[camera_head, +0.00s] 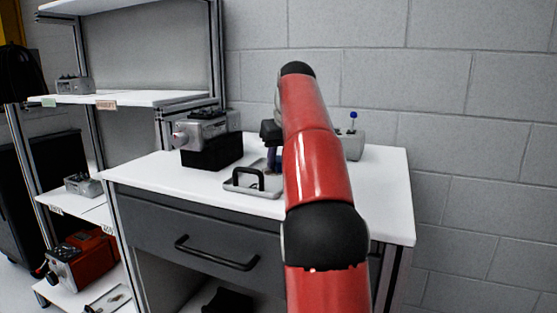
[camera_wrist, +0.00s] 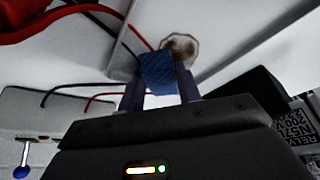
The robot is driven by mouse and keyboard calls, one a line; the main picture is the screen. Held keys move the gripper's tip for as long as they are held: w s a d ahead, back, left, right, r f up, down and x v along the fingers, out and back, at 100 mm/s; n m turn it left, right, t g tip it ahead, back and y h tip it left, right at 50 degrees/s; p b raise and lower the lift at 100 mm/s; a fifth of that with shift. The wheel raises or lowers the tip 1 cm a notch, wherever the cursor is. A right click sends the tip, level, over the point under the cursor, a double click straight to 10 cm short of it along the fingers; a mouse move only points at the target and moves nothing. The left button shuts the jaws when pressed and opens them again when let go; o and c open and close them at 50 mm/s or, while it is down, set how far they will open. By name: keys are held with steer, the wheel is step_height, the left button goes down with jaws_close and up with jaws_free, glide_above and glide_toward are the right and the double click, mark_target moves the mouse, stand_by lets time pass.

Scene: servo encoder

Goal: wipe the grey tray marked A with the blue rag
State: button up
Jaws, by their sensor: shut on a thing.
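The grey tray (camera_head: 268,193) lies on the white bench top and has a black handle (camera_head: 250,173) at its front left. I cannot make out a letter on it. My gripper (camera_head: 273,163) is low over the back part of the tray, partly hidden by my red arm. In the wrist view my gripper (camera_wrist: 160,88) is shut on the folded blue rag (camera_wrist: 158,70). A brownish stain (camera_wrist: 184,45) with a pale edge shows just beside the rag on the tray surface (camera_wrist: 212,28). I cannot tell whether the rag touches the tray.
A grey device on a black block (camera_head: 211,151) stands left of the tray. A grey box with a blue-tipped lever (camera_head: 353,143) stands at the right, partly behind my arm. Red and black cables (camera_wrist: 72,93) show in the wrist view. The bench's front left is clear.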

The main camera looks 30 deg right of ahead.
mark_target(270, 173)
steer(key=shift+s+a+f+b, duration=0.15)
steer(key=shift+s+a+b, duration=0.9)
steer(key=shift+a, duration=0.25)
steer(key=shift+s+a+b, duration=0.4)
steer(key=shift+s+a, duration=0.3)
steer(key=shift+a, duration=0.25)
steer(key=shift+s+a+b, duration=0.35)
steer(key=shift+s+a, duration=0.35)
steer(key=shift+a, duration=0.2)
steer(key=shift+w+a+r+p, duration=0.2)
steer(key=shift+w+p, duration=0.1)
steer(key=shift+p, duration=0.2)
steer(key=shift+w+d+r+p, duration=0.1)
steer(key=shift+w+d+p, duration=0.4)
steer(key=shift+d+p, duration=0.2)
steer(key=shift+w+d+f+p, duration=0.2)
steer(key=shift+w+d+p, duration=0.4)
steer(key=shift+w+d, duration=0.3)
steer(key=shift+w+d+r, duration=0.1)
steer(key=shift+w+d, duration=0.45)
steer(key=shift+d, duration=0.25)
steer(key=shift+w+d, duration=0.5)
steer(key=shift+d, duration=0.25)
